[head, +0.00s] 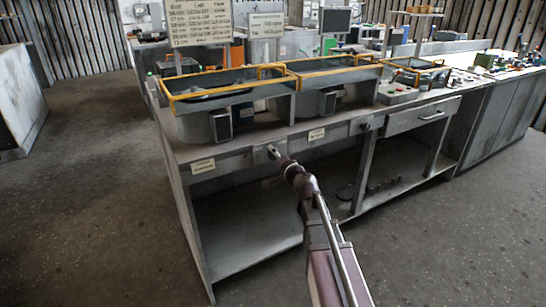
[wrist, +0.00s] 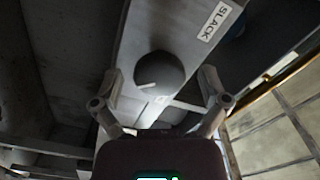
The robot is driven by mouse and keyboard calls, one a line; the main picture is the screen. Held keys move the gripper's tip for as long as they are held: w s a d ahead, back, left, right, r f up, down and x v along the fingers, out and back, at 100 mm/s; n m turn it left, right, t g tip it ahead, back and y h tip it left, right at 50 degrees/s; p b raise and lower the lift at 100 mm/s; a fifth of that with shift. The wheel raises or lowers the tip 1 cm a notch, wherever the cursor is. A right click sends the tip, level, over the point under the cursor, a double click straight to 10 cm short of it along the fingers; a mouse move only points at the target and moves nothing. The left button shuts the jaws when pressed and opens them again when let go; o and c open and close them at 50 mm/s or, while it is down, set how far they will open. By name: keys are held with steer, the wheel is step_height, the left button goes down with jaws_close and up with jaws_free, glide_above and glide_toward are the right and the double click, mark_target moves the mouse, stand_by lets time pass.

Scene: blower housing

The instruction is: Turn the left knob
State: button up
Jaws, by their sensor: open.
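The left knob (wrist: 158,72) is a round dark grey knob with a white pointer line, set on the bench's front panel. In the wrist view it lies between the two fingers of my gripper (wrist: 158,88), with a gap on each side. I cannot tell whether the fingertips reach down around it. In the head view my gripper (head: 276,155) is at the left part of the bench front and largely hides this knob. My gripper is open and holds nothing.
A label reading "SLACK" (wrist: 218,22) is beside the knob. The metal bench (head: 230,160) carries orange-rimmed housings (head: 225,85) on top. Another knob (head: 365,127) is farther right on its front. An open lower shelf (head: 245,225) lies below. The floor (head: 90,210) to the left is clear.

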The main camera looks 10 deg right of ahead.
steer(key=v, duration=1.2)
stand_by(0.6)
